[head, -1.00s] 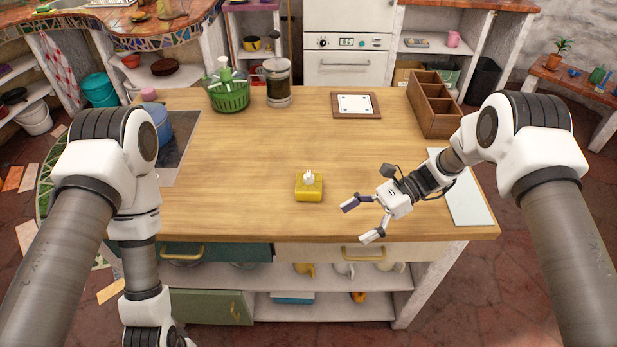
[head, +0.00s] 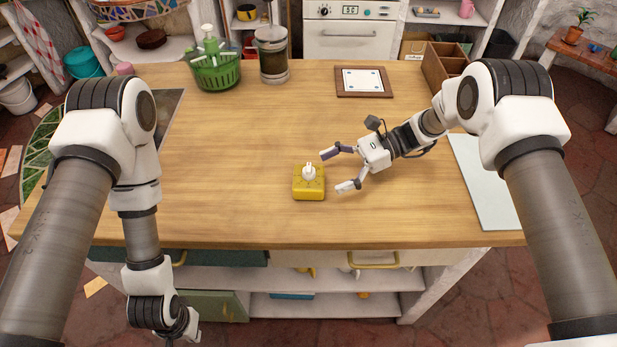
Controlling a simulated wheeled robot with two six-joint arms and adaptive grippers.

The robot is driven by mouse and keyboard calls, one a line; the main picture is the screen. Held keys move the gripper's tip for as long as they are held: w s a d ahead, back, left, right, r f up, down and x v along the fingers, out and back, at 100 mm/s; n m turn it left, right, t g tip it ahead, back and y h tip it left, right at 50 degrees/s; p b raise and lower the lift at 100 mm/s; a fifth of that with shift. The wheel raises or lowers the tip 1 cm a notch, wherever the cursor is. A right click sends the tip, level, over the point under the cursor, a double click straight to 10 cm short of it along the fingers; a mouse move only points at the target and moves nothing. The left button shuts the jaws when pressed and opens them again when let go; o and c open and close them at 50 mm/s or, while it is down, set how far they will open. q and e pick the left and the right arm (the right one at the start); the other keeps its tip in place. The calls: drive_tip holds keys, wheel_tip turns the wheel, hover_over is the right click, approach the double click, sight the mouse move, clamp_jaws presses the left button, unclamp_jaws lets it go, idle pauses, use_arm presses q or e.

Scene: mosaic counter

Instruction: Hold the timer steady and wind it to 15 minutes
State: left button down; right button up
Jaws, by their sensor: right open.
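The timer (head: 309,190) is a yellow box with a white knob (head: 309,172) on top. It stands upright on the wooden counter, near the front edge. My right gripper (head: 330,171) is open and empty just right of the timer, its fingers pointing left toward it. The fingertips look close to the timer but apart from it; the exact gap is hard to judge. My left arm hangs down in front of the counter at the left, with its gripper (head: 180,335) low at the bottom edge. Whether its fingers are open is not clear. The setting marks on the timer are too small to read.
A green basket (head: 217,73) and a glass jar (head: 273,62) stand at the back left. A framed white board (head: 363,82) lies at the back, with a wooden divider box (head: 446,68) right of it. A pale sheet (head: 484,180) lies at the right. The counter around the timer is clear.

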sight(314, 179)
drive_tip(key=x, duration=0.4)
drive_tip(key=shift+w+f, duration=0.15)
drive_tip(key=shift+w, duration=0.05)
drive_tip(key=shift+s+a, duration=0.25)
drive_tip(key=shift+a, duration=0.15)
drive_tip(key=shift+w+f, duration=0.1)
drive_tip(key=shift+c, duration=0.9)
clamp_jaws()
unclamp_jaws()
